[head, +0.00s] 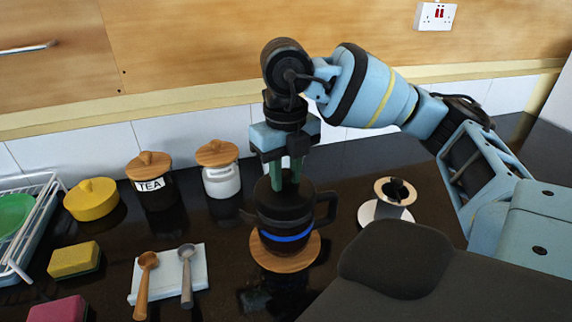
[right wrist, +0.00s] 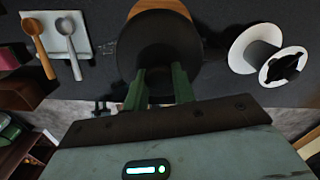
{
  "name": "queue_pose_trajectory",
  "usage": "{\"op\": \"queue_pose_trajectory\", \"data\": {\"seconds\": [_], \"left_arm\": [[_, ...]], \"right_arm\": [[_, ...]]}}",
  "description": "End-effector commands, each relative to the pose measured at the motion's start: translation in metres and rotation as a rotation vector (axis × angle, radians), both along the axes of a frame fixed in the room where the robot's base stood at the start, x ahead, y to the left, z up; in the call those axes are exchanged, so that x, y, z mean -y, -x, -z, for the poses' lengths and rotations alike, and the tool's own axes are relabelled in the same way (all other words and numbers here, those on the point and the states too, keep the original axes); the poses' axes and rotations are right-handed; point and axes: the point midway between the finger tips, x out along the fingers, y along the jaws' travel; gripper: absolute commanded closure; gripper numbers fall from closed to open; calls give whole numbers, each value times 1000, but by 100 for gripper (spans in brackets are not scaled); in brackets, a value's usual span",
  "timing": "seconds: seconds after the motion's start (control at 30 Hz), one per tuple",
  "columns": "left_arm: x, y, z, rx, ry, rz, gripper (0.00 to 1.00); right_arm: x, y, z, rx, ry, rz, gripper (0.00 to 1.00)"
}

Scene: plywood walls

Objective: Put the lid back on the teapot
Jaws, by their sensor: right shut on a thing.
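A black teapot (head: 285,222) with a blue band stands on a round wooden trivet (head: 282,262), its handle to the right. My right gripper (head: 288,182) points down over the teapot. Its green fingers are shut on the dark lid (head: 272,191), which also shows as a round dark disc in the right wrist view (right wrist: 158,50). The lid is at the teapot's mouth in the head view. I cannot tell whether it rests on the rim or hangs just above it. The lid hides the teapot's opening. My left gripper is not in view.
A TEA jar (head: 150,185), a white jar (head: 222,182) and a yellow pot (head: 92,200) stand at the back left. Two scoops lie on a white tile (head: 168,282). A white-based stand (head: 382,211) is to the right. A dish rack (head: 30,235) is at the left edge.

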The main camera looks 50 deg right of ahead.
Motion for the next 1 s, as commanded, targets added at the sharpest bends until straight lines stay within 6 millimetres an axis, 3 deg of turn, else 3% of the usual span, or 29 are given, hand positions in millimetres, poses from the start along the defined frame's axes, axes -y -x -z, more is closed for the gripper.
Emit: {"op": "queue_pose_trajectory", "data": {"seconds": [1.0], "left_arm": [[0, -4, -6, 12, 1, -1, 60]], "right_arm": [[0, 0, 0, 1, 0, 0, 97]]}}
